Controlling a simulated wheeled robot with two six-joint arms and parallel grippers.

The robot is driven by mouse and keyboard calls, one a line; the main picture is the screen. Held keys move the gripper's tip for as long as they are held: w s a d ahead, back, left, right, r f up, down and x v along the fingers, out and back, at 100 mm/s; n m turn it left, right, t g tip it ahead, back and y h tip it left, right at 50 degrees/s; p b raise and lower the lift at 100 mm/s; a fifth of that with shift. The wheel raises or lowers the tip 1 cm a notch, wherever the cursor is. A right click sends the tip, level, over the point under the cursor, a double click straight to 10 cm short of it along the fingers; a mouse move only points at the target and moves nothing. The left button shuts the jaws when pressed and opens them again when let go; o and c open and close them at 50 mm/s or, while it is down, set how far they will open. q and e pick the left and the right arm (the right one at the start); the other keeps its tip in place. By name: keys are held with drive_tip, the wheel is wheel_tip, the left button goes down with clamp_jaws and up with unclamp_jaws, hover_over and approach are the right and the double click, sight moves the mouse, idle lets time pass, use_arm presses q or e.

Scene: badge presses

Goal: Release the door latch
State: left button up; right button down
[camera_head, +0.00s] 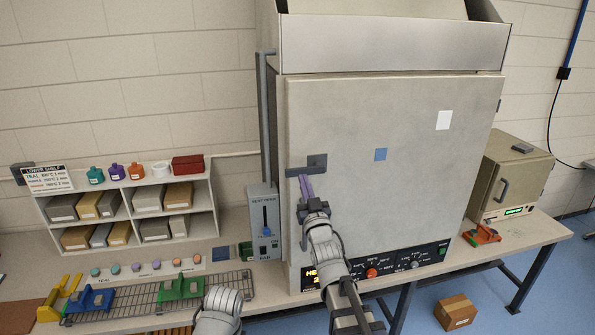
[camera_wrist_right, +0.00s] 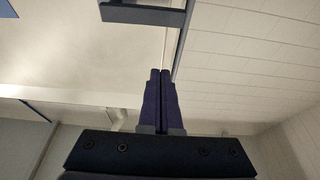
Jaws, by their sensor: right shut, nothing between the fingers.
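The big beige oven door (camera_head: 385,140) is closed. Its dark grey latch (camera_head: 316,161) sits near the door's left edge. My right gripper (camera_head: 303,177) is shut and empty, with purple fingers pointing up just below the latch in the head view. Whether the fingertips touch the latch is unclear there. In the right wrist view, the shut fingers (camera_wrist_right: 160,71) stand apart from a dark bracket-like part (camera_wrist_right: 145,15), which looks like the latch. My left gripper is not in view; only a grey arm link shows at the bottom.
A lever box (camera_head: 265,225) stands left of the oven, and a control panel (camera_head: 375,268) lies below the door. A wire rack (camera_head: 140,298) with coloured holders and a shelf (camera_head: 135,217) of boxes are at left. A smaller oven (camera_head: 510,175) stands at right.

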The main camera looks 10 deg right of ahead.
drive_tip(key=shift+w, duration=0.1)
wheel_tip(320, 180, up, 3)
drive_tip(key=p, duration=0.3)
hover_over(297, 170)
drive_tip(key=s, duration=0.1)
drive_tip(key=f+b, duration=0.3)
drive_tip(key=b, duration=0.1)
drive_tip(key=shift+s+a+f, duration=0.15)
drive_tip(key=shift+a+f, duration=0.05)
drive_tip(key=shift+f, duration=0.2)
